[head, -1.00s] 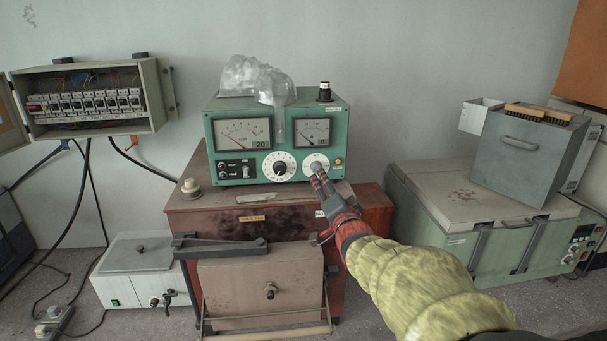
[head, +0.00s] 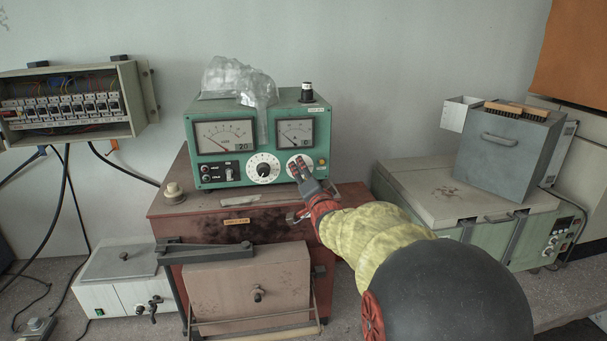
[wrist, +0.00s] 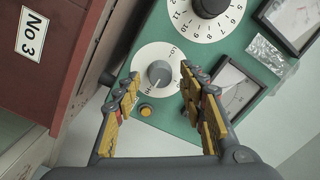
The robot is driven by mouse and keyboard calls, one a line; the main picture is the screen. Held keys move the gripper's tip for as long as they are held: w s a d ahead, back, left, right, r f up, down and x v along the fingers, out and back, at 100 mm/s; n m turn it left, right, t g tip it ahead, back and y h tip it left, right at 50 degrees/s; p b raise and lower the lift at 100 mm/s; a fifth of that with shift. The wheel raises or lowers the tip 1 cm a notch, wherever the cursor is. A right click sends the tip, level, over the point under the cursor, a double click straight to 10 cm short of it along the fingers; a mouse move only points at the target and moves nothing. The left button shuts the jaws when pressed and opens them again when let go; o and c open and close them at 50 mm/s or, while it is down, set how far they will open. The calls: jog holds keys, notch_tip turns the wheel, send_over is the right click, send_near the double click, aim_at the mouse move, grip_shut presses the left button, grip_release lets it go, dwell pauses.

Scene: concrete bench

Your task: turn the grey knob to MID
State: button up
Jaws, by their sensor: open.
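The grey knob (wrist: 160,73) sits on a white round dial (wrist: 143,58) with small lettering on the green instrument box (head: 225,177). In the wrist view a pale mark on the knob points down and slightly left, towards lettering that looks like HI. My gripper (wrist: 160,76) is open, with its yellow-padded fingers on either side of the knob in the picture. A gap shows between the knob and each finger; I cannot tell how deep the tips reach. In the head view my gripper (head: 298,168) covers the knob and part of its dial.
A black knob (head: 263,169) on a numbered dial is beside the grey one. A yellow-orange button (wrist: 146,110) is close to the grey knob's dial. Two meters and a clear plastic bag (head: 238,78) are above. A brown cabinet (head: 190,208) supports the box.

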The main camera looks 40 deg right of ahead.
jog(key=shift+c, duration=0.5)
grip_shut()
jog(key=n+b, duration=0.3)
jog(key=b, duration=0.1)
jog(key=shift+f+n, duration=0.1)
jog(key=shift+n, duration=0.3)
jog(key=n+b, duration=0.5)
jog(key=shift+a+g, duration=0.1)
jog(key=shift+g, duration=0.2)
jog(key=n+b, duration=0.4)
jog(key=shift+n+b, duration=0.3)
jog(key=shift+b, duration=0.1)
jog(key=n+b, duration=0.3)
jog(key=b, duration=0.1)
jog(key=shift+w+a+n, duration=0.1)
jog(key=shift+n, duration=0.2)
jog(key=shift+r+g+h, duration=0.2)
jog(key=shift+g+h, duration=0.1)
jog(key=shift+h, duration=0.1)
